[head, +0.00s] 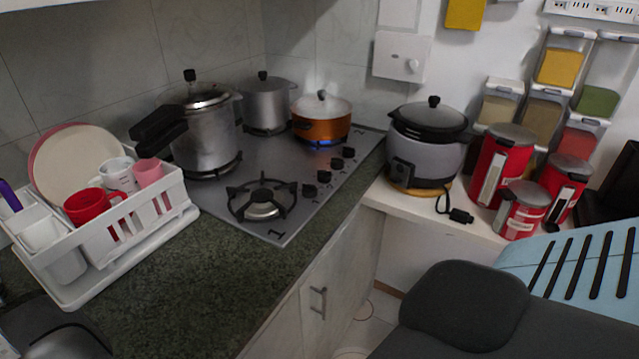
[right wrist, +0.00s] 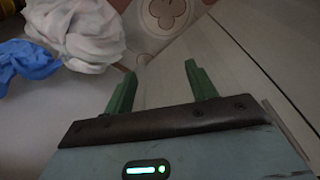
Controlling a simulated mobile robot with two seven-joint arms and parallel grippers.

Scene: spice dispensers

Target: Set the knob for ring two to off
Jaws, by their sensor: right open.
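The steel stove top (head: 222,203) has a row of several black knobs along its right edge, from the nearest knob (head: 309,191) to the farthest knob (head: 349,152). A "2" is printed at the far right corner, by the orange pot (head: 322,127). A blue flame (head: 323,143) burns under that pot. The knobs are too small to read their settings. My right gripper (right wrist: 160,85) is open and empty in the right wrist view, pointing toward the floor, with no knob near it. My left gripper is not in view.
A pressure cooker (head: 205,140) and a steel pot (head: 267,105) stand on the stove. A white dish rack (head: 120,240) is at left. A rice cooker (head: 428,150) and red canisters (head: 500,165) fill the right shelf. White and blue cloths (right wrist: 80,35) lie near my right gripper.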

